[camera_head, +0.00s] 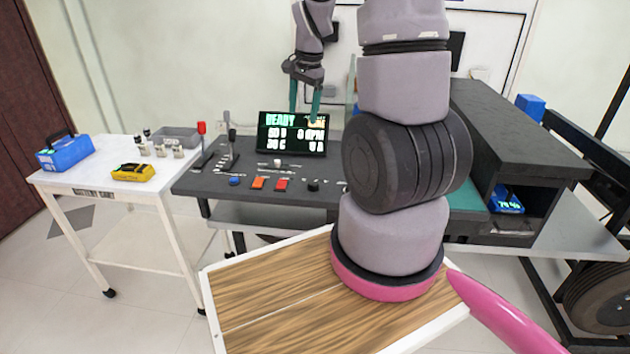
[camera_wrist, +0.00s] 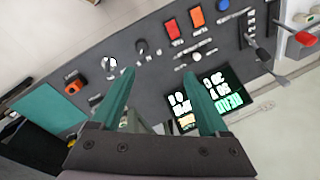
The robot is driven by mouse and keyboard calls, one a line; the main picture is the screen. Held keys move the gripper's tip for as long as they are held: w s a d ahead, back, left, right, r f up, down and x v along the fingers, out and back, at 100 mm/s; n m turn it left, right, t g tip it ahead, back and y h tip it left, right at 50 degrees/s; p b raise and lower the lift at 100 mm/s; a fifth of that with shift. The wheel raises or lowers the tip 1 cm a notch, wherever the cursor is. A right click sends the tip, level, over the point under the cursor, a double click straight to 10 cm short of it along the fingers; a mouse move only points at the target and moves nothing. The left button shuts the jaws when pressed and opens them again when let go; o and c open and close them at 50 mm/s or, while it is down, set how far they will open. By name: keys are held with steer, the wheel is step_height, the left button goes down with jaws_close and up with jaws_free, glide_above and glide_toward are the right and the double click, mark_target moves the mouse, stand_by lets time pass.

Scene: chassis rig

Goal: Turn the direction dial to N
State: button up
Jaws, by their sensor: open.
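The control panel (camera_head: 215,180) is a dark console with levers, buttons and knobs. A black round knob (camera_head: 313,185) sits right of the red rocker; it also shows in the wrist view (camera_wrist: 142,47). A silver-and-white knob (camera_wrist: 110,63) is beside it in the wrist view. In the wrist view the fingers (camera_wrist: 157,77) are apart and touch no knob.
A lit screen (camera_head: 292,133) reading READY stands at the panel's back. A red-handled lever (camera_head: 201,128) and a black lever (camera_head: 232,135) rise on the left. Orange (camera_head: 258,183) and red (camera_head: 281,184) rockers line the front. My arm hides the panel's right part.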

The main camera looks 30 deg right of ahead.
mark_target(313, 182)
steer(key=d+f+m, duration=0.1)
steer(key=f, duration=0.7)
steer(key=w+d+f+m+g, duration=0.1)
steer(key=f, duration=0.7)
steer(key=d+f+m+g, duration=0.1)
steer(key=f, duration=0.7)
steer(key=shift+w+d+f+h, duration=0.15)
steer(key=shift+d+f+h, duration=0.15)
steer(key=shift+f, duration=0.1)
jaws_close()
